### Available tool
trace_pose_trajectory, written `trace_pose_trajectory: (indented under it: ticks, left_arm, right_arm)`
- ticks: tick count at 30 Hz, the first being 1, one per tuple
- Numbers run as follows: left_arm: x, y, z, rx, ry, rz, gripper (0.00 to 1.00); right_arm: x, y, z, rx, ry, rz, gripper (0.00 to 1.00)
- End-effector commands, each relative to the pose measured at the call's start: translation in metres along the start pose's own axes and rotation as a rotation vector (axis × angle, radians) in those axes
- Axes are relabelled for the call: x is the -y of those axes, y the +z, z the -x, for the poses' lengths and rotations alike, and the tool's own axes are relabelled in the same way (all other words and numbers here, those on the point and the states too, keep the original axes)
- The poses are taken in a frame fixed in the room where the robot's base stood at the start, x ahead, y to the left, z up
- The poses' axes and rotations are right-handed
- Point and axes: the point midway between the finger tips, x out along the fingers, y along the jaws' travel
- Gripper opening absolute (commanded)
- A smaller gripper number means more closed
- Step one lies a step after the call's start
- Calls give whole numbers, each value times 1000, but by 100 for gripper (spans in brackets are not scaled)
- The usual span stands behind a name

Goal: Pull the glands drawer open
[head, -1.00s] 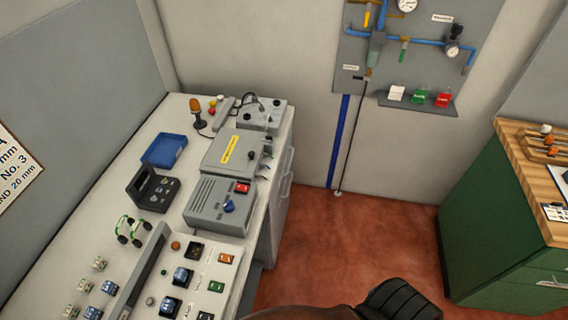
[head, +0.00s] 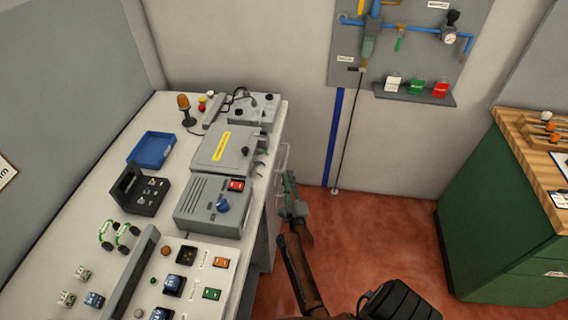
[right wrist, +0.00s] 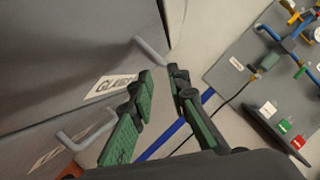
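The glands drawer front (right wrist: 80,88) is a grey panel with a white label, partly readable as "GLANDS", in the right wrist view. A light grey bar handle (right wrist: 150,48) juts out just beyond the label. The drawer looks shut. My right gripper (right wrist: 161,76) has its two green-padded fingers apart with nothing between them. Its tips are close to that handle, which lies beyond them and not clearly between them. In the head view my right gripper (head: 288,182) is beside the bench's drawer side. My left gripper is not in view.
A second handle (right wrist: 85,135) and label show nearer the lower left of the right wrist view. Grey boxes (head: 225,148) and a blue tray (head: 150,149) stand on the bench. A green cabinet (head: 490,220) is at right, with red floor (head: 385,220) between.

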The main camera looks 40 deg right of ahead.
Motion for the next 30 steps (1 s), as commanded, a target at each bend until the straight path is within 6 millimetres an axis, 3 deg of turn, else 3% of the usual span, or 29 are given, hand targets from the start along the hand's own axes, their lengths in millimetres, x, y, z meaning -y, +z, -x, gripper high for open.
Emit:
trace_pose_trajectory:
  ticks: [15,27,30]
  left_arm:
    - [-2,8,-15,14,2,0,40]
    - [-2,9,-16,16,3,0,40]
    - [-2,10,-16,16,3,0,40]
  right_arm:
    - [2,0,-69,0,-7,-10,16]
    - [2,1,-77,0,-5,-8,16]
    - [2,1,-77,0,-5,-8,9]
